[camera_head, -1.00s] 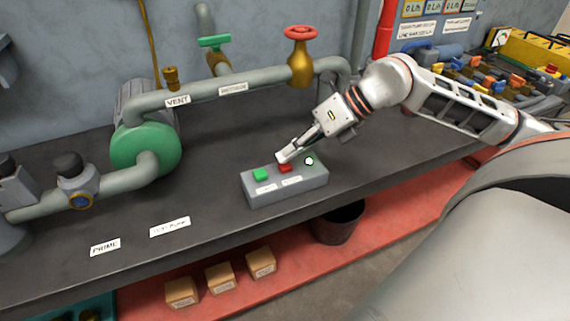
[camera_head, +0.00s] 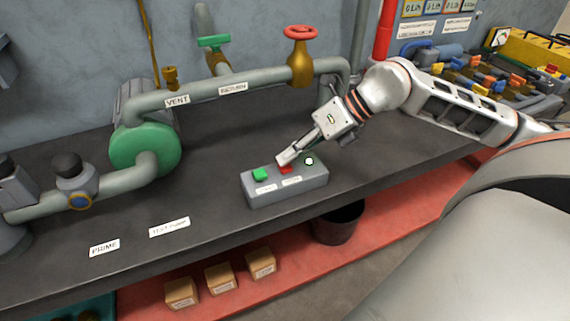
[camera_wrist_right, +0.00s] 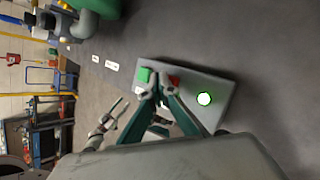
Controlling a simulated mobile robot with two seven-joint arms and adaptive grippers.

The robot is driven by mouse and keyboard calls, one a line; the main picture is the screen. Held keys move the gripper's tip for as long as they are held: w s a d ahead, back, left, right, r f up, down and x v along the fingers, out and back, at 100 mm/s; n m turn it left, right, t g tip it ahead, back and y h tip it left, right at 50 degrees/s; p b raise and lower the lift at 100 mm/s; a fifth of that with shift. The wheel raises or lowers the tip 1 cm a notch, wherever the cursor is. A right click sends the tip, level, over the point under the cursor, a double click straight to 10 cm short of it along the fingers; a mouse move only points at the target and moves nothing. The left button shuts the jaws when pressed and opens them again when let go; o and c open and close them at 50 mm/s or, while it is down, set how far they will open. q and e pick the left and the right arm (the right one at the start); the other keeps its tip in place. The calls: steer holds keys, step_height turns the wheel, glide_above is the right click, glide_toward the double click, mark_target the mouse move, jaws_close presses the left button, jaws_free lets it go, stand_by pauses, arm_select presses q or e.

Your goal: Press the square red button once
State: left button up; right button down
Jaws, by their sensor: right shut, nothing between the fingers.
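A grey control box (camera_head: 262,195) sits on the dark bench in the head view. It carries a green button (camera_head: 260,174), a square red button (camera_head: 285,169) and a round white light (camera_head: 309,161). My right gripper (camera_head: 284,158) is shut and empty, with its fingertips at the red button and partly hiding it. I cannot tell whether they touch it. In the right wrist view the fingers (camera_wrist_right: 156,90) point at the box (camera_wrist_right: 215,76), with the red button (camera_wrist_right: 174,80) mostly behind them.
A pump with grey pipes (camera_head: 215,94), a red handwheel (camera_head: 300,32) and a green valve handle (camera_head: 214,41) stands behind the box. A black bin (camera_head: 338,225) and several small cartons (camera_head: 220,277) are below the bench.

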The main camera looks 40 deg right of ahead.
mark_target(289, 165)
steer(key=shift+f, duration=0.25)
steer(key=shift+r, duration=0.1)
stand_by(0.4)
steer(key=shift+r, duration=0.8)
arm_select(q)
steer(key=shift+w+r, duration=0.2)
steer(key=shift+r, duration=0.25)
arm_select(e)
steer(key=shift+r+p, duration=0.6)
steer(key=shift+r, duration=0.9)
arm_select(q)
steer(key=shift+w+r, duration=0.35)
steer(key=shift+r, duration=0.45)
arm_select(e)
steer(key=shift+r, duration=1)
